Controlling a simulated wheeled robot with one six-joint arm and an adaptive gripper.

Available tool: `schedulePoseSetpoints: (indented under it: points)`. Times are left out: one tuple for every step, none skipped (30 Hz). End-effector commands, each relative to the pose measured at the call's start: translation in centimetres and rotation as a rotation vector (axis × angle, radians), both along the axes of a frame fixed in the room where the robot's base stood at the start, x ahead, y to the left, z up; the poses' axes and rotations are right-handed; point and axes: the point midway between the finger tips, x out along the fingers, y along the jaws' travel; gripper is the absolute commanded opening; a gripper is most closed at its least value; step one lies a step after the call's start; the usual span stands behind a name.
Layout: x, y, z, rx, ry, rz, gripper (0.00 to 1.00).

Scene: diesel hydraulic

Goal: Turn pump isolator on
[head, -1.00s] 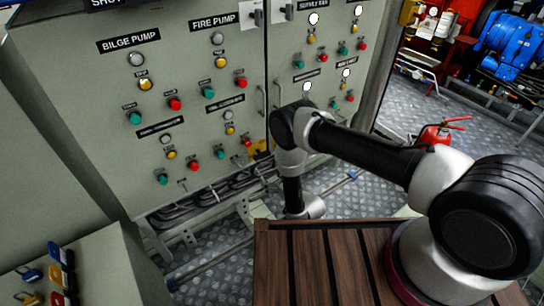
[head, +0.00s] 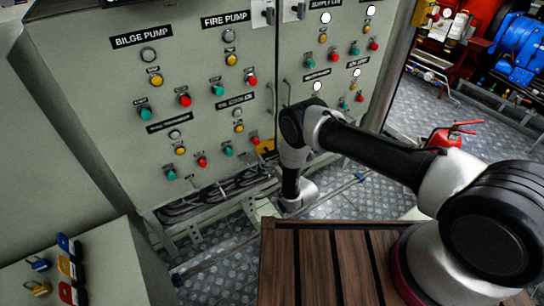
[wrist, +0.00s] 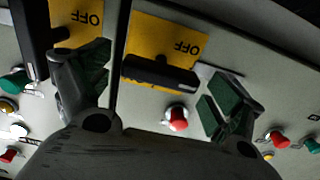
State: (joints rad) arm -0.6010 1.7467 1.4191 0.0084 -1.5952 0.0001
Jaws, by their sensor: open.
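Two yellow plates marked OFF show upside down in the wrist view. The right plate (wrist: 182,37) carries a black bar handle (wrist: 160,73). The left plate (wrist: 88,18) is partly cut off by the frame, with a dark handle (wrist: 36,42) beside it. No name label for either switch is readable. My gripper (wrist: 155,84) is open and empty, with the right plate's black handle showing between its fingers. Whether it touches the handle I cannot tell. In the head view a bit of yellow plate (head: 266,146) shows low on the cabinet, and my arm hides the gripper.
The grey cabinet (head: 100,90) bears lamps and green and red buttons. In the wrist view a red button (wrist: 177,118) lies close to the fingers. A side box with coloured padlocks (head: 68,268) stands at lower left. A red extinguisher (head: 450,135) stands on the floor at right.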

Motion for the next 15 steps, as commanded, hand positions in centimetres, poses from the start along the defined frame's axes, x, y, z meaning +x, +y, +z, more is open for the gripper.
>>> schedulePoseSetpoints:
  points:
    - [-0.01, -0.01, 0.00, 0.000, 0.000, 0.000, 0.93]
    - [-0.02, -0.01, 0.00, 0.000, 0.000, 0.000, 0.91]
    - [-0.02, -0.01, -0.01, 0.000, 0.000, 0.000, 0.84]
    - [-0.02, -0.01, 0.00, 0.000, 0.000, 0.000, 0.78]
    - [-0.02, -0.02, 0.00, 0.000, 0.000, 0.000, 0.73]
    - [-0.02, -0.02, 0.00, 0.000, 0.000, 0.000, 0.66]
    - [-0.02, -0.02, 0.00, 0.000, 0.000, 0.000, 0.60]
    - [-0.02, -0.02, 0.00, 0.000, 0.000, 0.000, 0.55]
    - [-0.03, -0.01, 0.00, 0.000, 0.000, 0.000, 0.47]
    - [-0.04, -0.01, 0.00, 0.000, 0.000, 0.000, 0.47]
    - [-0.04, -0.01, 0.00, 0.000, 0.000, 0.000, 0.47]
    - [-0.04, -0.01, 0.00, 0.000, 0.000, 0.000, 0.47]
    - [-0.04, -0.01, 0.00, 0.001, 0.001, 0.000, 0.47]
    - [-0.04, -0.01, 0.00, 0.002, 0.001, 0.000, 0.47]
    - [-0.04, -0.01, 0.00, 0.004, 0.003, 0.000, 0.47]
